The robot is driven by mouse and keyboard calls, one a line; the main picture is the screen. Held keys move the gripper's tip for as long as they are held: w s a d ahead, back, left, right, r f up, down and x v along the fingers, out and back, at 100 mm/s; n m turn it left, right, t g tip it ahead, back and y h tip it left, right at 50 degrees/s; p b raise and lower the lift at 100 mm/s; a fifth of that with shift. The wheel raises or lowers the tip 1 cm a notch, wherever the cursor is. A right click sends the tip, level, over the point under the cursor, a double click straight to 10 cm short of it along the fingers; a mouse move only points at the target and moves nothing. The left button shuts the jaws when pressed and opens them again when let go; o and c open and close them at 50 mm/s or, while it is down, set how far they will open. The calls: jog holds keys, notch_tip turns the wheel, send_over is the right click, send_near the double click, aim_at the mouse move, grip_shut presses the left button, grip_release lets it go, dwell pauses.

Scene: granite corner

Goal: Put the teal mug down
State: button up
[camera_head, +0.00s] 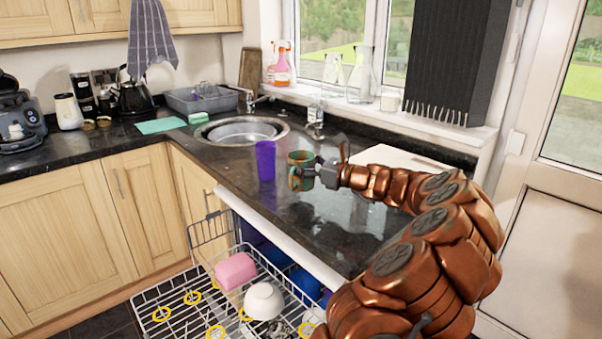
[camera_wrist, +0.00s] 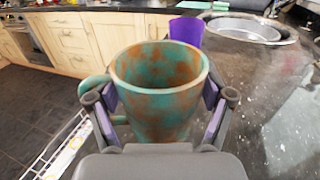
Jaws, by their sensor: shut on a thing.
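The teal mug (camera_head: 300,171) has brown patches and is upright above or on the dark granite counter (camera_head: 330,225); I cannot tell if its base touches. In the wrist view the teal mug (camera_wrist: 160,85) fills the middle, its handle to the left and its inside empty. My gripper (camera_head: 318,173) is shut on the mug, and in the wrist view my gripper's (camera_wrist: 160,118) two fingers press on opposite sides of its body. The mug's underside is hidden.
A purple cup (camera_head: 265,160) stands on the counter just left of the mug. Behind is a round sink (camera_head: 241,131). Below the counter edge, an open dishwasher rack (camera_head: 180,305) holds a pink item (camera_head: 235,271) and a white bowl (camera_head: 263,301). Counter in front of the mug is clear.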

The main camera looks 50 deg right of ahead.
jog(key=shift+w+d, duration=0.4)
jog(key=shift+f+p, duration=0.55)
jog(key=shift+f, duration=1.05)
jog(key=shift+f, duration=0.1)
jog(key=o, duration=1.3)
jog(key=shift+f+b, duration=0.25)
jog(key=shift+b, duration=0.3)
jog(key=v, duration=0.6)
jog(key=shift+d+r, duration=0.2)
jog(key=shift+d, duration=0.1)
jog(key=shift+v, duration=0.9)
